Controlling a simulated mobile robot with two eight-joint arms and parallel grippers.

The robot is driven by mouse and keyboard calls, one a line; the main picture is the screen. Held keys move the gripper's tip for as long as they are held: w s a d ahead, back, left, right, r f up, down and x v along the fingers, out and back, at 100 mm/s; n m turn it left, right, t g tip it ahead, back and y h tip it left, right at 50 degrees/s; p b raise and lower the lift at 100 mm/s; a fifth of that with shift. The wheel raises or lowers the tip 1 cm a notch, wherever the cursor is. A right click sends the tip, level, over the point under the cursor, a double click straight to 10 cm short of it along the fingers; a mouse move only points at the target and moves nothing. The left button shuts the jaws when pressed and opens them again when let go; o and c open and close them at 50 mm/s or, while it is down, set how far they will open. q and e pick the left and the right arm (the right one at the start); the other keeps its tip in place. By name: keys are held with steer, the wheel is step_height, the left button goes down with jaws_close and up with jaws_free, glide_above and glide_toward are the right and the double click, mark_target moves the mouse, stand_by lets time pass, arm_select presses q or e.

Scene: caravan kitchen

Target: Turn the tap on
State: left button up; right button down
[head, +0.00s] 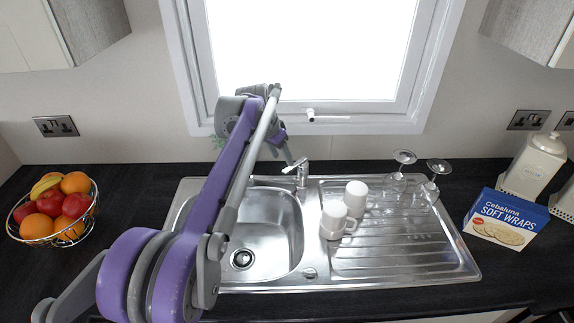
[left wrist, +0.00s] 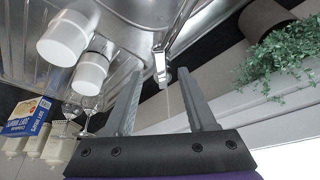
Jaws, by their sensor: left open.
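The chrome tap (head: 301,172) stands at the back edge of the steel sink (head: 262,196), just right of the bowl. My left gripper (head: 287,152) is above and just left of the tap, pointing down at it; my arm hides part of the bowl. In the left wrist view the tap (left wrist: 160,66) shows between the tips of my open left gripper (left wrist: 160,74), with nothing held. I cannot tell whether a finger touches the tap. No water shows in the visible part of the bowl. My right gripper is not in view.
Two white mugs (head: 333,220) stand on the drainer right of the bowl, with upturned wine glasses (head: 397,182) behind. A blue wraps box (head: 505,217) and white canister (head: 534,162) are at right. A fruit basket (head: 55,212) is at left. A potted plant (left wrist: 278,58) stands near the window.

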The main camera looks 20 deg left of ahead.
mark_target(288, 169)
arm_select(q)
steer(key=shift+x, duration=2.8)
steer(key=shift+w, duration=0.1)
jaws_close()
